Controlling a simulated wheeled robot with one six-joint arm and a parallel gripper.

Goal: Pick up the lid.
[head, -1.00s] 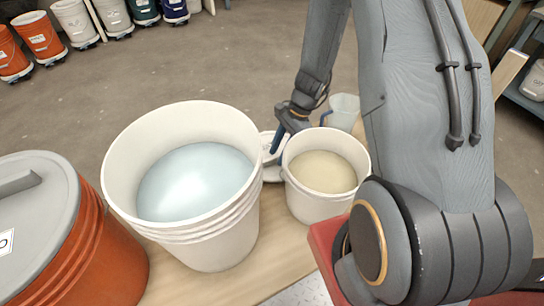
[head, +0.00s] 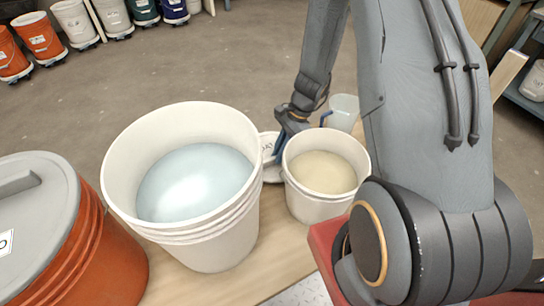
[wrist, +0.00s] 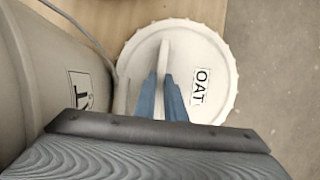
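The lid is a round white disc with a raised straight handle and an "OAT" label. It fills the middle of the wrist view (wrist: 212,58) and shows partly in the head view (head: 268,144), between the two white buckets. My gripper's blue fingers (wrist: 160,98) stand on either side of the handle and are close together, shut on it. In the head view my gripper (head: 283,146) is over the lid, partly hidden by the small bucket. The lid still appears low, at table level.
A large white bucket of pale blue glaze (head: 112,165) stands left of the lid. A smaller bucket of cream glaze (head: 318,207) stands right. A clear jug (head: 344,112) is behind it. An orange lidded bucket (head: 110,265) stands front left on the wooden table (head: 240,285).

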